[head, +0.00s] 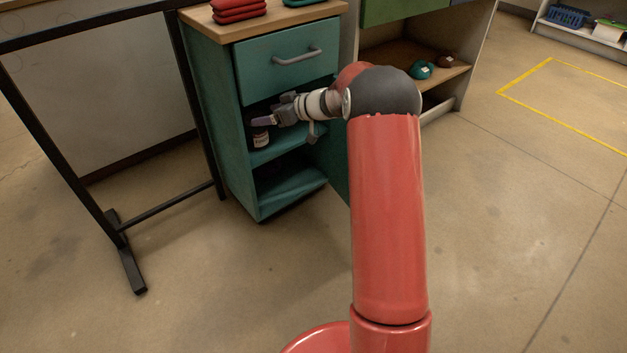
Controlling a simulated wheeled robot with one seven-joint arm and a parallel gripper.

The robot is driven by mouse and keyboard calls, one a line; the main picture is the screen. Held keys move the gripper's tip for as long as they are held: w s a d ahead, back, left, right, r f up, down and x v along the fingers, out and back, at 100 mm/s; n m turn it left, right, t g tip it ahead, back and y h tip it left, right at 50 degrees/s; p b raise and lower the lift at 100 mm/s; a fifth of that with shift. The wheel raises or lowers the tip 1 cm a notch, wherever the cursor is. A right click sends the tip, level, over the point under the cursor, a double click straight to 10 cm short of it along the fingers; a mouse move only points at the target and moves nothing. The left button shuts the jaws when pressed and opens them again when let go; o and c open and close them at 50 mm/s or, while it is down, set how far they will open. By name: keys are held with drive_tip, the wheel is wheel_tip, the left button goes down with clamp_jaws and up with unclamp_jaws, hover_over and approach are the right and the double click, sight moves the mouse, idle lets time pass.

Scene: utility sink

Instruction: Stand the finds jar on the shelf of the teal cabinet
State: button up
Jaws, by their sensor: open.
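The teal cabinet (228,120) stands left of centre, with a closed drawer above an open bay. A small jar (261,140) with a pale label stands upright on the cabinet's shelf (285,146), near the left side of the opening. My gripper (264,121) reaches in from the right, at the front of the bay. Its fingers point left and appear just above the jar, overlapping its top in the picture. The gripper is open. The jar's upper part is partly hidden, and I cannot tell whether a finger touches it.
The drawer (286,60) with its grey handle is just above my gripper. A lower compartment (290,185) looks empty. Folded red cloths (238,10) lie on the wooden top. A black frame (190,90) stands close on the left. Open floor lies in front.

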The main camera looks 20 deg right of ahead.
drive_tip(key=s+a+r+m+g+h, duration=0.1)
drive_tip(key=s+a+r, duration=0.25)
drive_tip(key=s, duration=0.35)
drive_tip(key=s+a+r+g+h, duration=0.15)
drive_tip(key=s+r, duration=0.25)
drive_tip(key=s, duration=0.4)
drive_tip(key=s+a+r+m+g+h, duration=0.1)
drive_tip(key=s+a+r+g, duration=0.15)
drive_tip(key=s, duration=0.45)
drive_tip(key=s+d+m+h, duration=0.2)
drive_tip(key=s+m+h, duration=0.1)
drive_tip(key=s, duration=0.9)
drive_tip(key=s+d+f+m+t+h, duration=0.1)
drive_tip(key=s+d+m+h, duration=0.2)
drive_tip(key=s, duration=0.9)
drive_tip(key=shift+s, duration=0.15)
drive_tip(key=shift+d, duration=0.1)
